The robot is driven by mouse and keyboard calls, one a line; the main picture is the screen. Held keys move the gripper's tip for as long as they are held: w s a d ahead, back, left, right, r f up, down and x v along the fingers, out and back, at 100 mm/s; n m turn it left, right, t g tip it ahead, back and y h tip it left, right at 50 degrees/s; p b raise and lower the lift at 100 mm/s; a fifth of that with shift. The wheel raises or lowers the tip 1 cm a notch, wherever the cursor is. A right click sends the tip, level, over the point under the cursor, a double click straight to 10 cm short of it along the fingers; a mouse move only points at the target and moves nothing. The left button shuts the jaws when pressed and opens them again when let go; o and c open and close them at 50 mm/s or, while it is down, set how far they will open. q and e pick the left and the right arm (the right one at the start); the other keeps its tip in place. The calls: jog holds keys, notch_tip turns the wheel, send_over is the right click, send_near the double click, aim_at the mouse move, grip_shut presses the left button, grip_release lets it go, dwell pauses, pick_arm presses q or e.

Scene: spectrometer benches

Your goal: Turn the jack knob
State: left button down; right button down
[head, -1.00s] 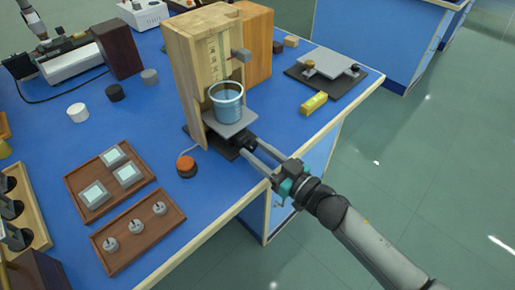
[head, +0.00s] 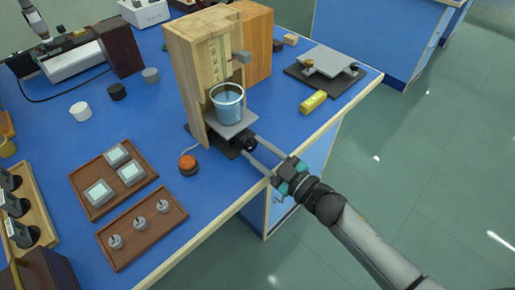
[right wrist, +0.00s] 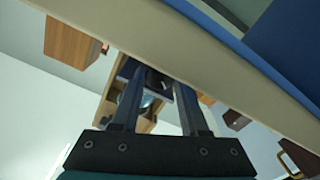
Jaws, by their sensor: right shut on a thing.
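The lab jack has a grey top plate (head: 236,129) and a dark base. It stands at the foot of a wooden stand (head: 188,85) with a scale strip. A blue beaker (head: 227,104) sits upright on the plate. The jack's black knob (head: 249,142) faces the table's front edge. My right gripper (head: 254,147) reaches in from the lower right and is shut on the knob. In the right wrist view the dark knob (right wrist: 156,79) shows between the two fingers (right wrist: 157,95), partly hidden by them.
An orange button (head: 188,164) on a cord is left of the jack. Wooden trays (head: 141,228) hold small parts at the front left. A yellow block (head: 313,102) and a second low platform (head: 325,62) are to the right. The table edge runs under my right arm.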

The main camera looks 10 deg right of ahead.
jog(key=c, duration=0.8)
grip_release()
pick_arm(q)
jog(key=shift+w+a, duration=0.1)
jog(key=shift+a, duration=0.2)
pick_arm(e)
jog(key=o, duration=0.4)
pick_arm(q)
jog(key=shift+s+d+r+p, duration=0.4)
jog(key=shift+s+r+p, duration=0.05)
jog(key=shift+s+p, duration=0.1)
jog(key=shift+s+d+r+p, duration=0.35)
jog(key=shift+s+r+p, duration=0.1)
jog(key=shift+s, duration=0.1)
pick_arm(e)
jog(key=shift+v, duration=7.65)
